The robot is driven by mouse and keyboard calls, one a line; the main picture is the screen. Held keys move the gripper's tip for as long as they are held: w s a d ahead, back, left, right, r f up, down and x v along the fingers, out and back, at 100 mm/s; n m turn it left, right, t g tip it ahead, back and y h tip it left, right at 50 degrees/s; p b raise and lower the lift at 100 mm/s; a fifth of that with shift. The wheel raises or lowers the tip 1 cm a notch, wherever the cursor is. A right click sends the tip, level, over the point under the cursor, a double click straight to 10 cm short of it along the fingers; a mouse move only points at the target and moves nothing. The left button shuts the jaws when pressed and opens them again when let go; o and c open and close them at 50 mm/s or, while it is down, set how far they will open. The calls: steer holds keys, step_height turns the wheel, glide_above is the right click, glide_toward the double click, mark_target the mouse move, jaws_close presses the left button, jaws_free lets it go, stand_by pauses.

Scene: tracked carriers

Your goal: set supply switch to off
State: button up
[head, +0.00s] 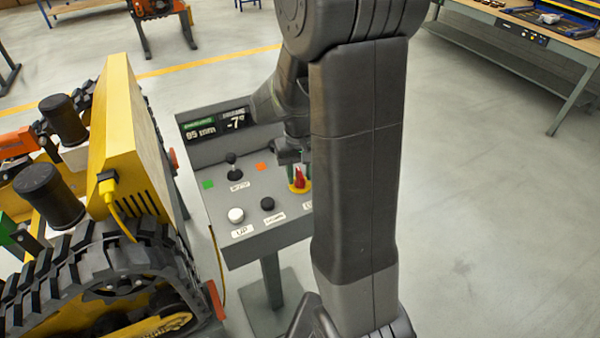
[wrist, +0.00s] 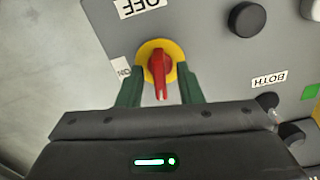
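The supply switch is a red rotary handle (wrist: 159,68) on a round yellow plate, set in the grey panel (wrist: 215,65). In the wrist view its narrow end points down toward my gripper. An upside-down "OFF" label (wrist: 138,7) lies above it, and a partly hidden label, seemingly "ON" (wrist: 120,69), lies to its left. My gripper (wrist: 160,85) is open, with one green finger on each side of the handle and gaps between. In the head view the red handle (head: 300,180) shows beside my arm, which hides part of the panel.
The console also carries a black lever (head: 231,160), a white "UP" button (head: 236,215), a black button (head: 267,203) and a display (head: 215,123). A yellow tracked carrier (head: 130,140) stands close on its left. Open floor (head: 480,210) lies to the right.

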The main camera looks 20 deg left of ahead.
steer(key=shift+f, duration=0.15)
steer(key=shift+c, duration=0.4)
jaws_close()
steer(key=shift+n, duration=1.2)
steer(key=shift+o, duration=0.4)
jaws_free()
